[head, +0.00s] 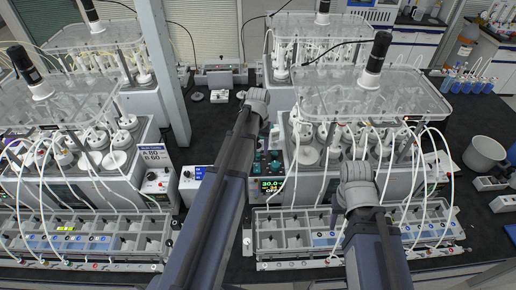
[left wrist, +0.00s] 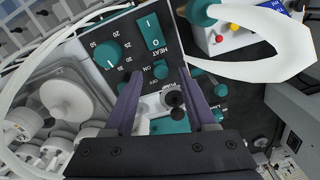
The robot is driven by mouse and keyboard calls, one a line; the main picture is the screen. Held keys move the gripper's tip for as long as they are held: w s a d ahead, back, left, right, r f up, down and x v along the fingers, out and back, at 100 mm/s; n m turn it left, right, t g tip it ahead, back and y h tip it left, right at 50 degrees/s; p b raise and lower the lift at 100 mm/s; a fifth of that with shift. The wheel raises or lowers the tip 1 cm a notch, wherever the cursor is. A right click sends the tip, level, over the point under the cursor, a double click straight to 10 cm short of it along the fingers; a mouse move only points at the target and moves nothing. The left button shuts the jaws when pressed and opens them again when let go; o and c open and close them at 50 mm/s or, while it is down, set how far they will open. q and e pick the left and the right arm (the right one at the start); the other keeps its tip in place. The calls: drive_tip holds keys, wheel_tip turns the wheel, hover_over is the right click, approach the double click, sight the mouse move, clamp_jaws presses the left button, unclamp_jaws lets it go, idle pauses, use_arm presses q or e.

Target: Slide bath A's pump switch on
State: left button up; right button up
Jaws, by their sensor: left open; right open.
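I cannot read which bath this panel belongs to. In the head view the panel with teal controls (head: 268,160) is partly behind my left arm. My right gripper (head: 357,190) is over the right rack, its jaws mostly hidden.
A green display (head: 271,185) reads 30.0 below the panel. A sign (head: 153,153) reads A 80, B 60. Racks of tubes (head: 75,240) and clear-topped baths (head: 370,90) with hanging hoses crowd both sides. A white hose (left wrist: 265,20) arcs near the left gripper.

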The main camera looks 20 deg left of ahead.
sight(258, 155)
use_arm(q)
wheel_tip(258, 155, up, 6)
drive_tip(key=p, duration=0.5)
drive_tip(key=shift+r, duration=0.1)
